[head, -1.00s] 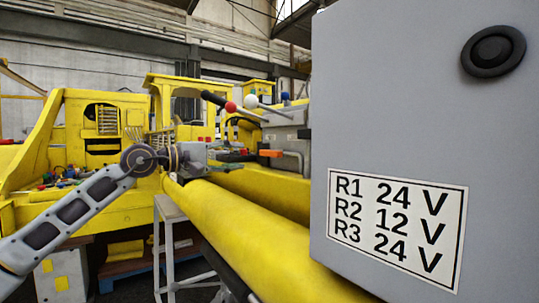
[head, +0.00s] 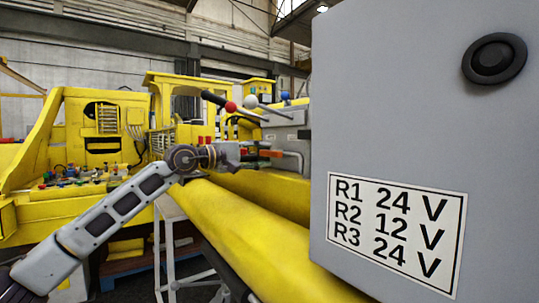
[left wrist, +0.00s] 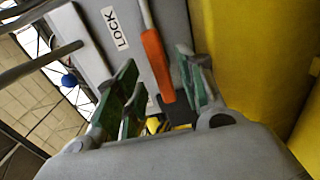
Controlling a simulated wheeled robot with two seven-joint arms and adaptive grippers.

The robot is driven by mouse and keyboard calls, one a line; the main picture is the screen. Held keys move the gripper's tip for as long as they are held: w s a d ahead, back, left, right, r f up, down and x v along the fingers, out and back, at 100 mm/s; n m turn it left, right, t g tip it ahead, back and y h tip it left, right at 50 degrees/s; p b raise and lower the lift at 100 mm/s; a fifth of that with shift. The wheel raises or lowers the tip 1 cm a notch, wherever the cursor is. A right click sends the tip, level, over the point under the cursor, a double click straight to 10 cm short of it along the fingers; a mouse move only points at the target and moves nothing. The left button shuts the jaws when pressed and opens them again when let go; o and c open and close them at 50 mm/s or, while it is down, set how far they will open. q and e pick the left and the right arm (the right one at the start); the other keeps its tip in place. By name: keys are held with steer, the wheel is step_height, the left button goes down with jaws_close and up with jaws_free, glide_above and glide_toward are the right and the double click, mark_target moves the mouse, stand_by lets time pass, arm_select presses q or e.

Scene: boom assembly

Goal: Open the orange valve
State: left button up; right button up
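The orange valve handle (left wrist: 157,62) shows in the left wrist view between the spread green-padded fingers of my left gripper (left wrist: 160,92). The gripper is open around it, with gaps visible on both sides. In the head view the valve (head: 271,153) is a short orange bar beside a grey panel, and my left gripper (head: 243,155) reaches it from the left. The finger tips and part of the valve are hard to make out there. My right gripper is not in view.
A "LOCK" label (left wrist: 115,28) is beside the handle. Levers with a red ball (head: 231,107) and a white ball (head: 250,101) stand above. A large grey cabinet (head: 400,120) fills the right side.

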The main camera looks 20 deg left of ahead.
mark_target(268, 154)
arm_select(q)
steer(key=shift+x, duration=1.9)
jaws_close()
